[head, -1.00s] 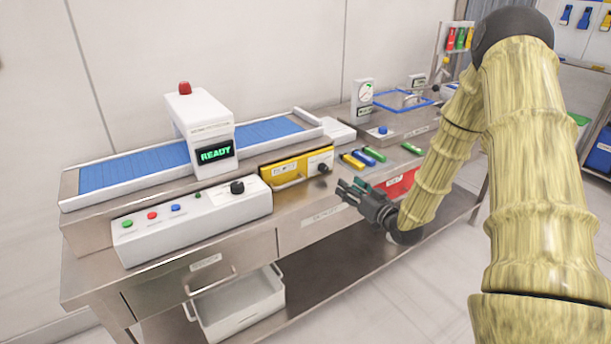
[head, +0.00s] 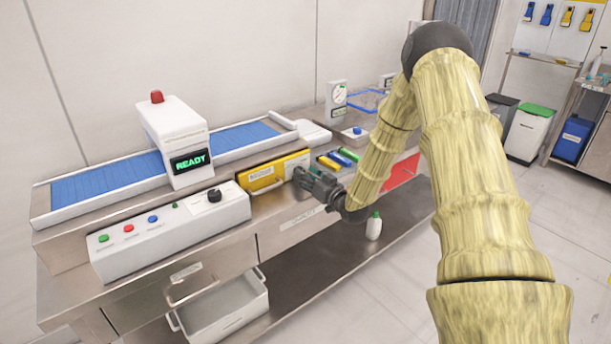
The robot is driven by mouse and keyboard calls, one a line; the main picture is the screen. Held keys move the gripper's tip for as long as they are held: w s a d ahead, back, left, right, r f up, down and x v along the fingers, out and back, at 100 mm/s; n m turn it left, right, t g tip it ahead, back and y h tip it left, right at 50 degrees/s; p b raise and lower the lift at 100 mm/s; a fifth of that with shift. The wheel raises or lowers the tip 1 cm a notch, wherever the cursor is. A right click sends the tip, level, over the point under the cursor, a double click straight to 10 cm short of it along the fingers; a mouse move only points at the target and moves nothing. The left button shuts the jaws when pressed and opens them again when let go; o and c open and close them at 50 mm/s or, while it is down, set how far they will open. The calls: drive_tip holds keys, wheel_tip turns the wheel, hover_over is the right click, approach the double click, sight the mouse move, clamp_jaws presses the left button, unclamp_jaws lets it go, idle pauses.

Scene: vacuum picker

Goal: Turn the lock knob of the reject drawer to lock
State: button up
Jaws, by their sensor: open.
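The yellow-fronted drawer (head: 262,184) with a bar handle and a label sits at the middle of the steel bench, below the right part of the conveyor. The black lock knob seen earlier at its right end is now hidden behind my gripper. My gripper (head: 299,174) is open, its fingers pointing left toward the right end of the yellow drawer front. I cannot tell whether the fingers touch the knob or stand just in front of it.
A white control panel (head: 172,232) with coloured buttons and another black knob stands left of the drawer. The blue conveyor (head: 105,178) carries a scanner showing READY. Coloured blocks (head: 338,159) lie right of my gripper. An open white drawer (head: 222,310) is below the bench; a bottle (head: 374,226) stands lower right.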

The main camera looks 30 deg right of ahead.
drive_tip(key=shift+w, duration=0.15)
drive_tip(key=shift+c, duration=0.2)
drive_tip(key=c, duration=1)
drive_tip(key=n+b, duration=0.2)
drive_tip(key=n, duration=0.1)
drive_tip(key=shift+f+n, duration=0.1)
drive_tip(key=shift+n, duration=0.2)
drive_tip(key=shift+n+b, duration=0.65)
drive_tip(key=shift+n, duration=0.45)
drive_tip(key=o, duration=1)
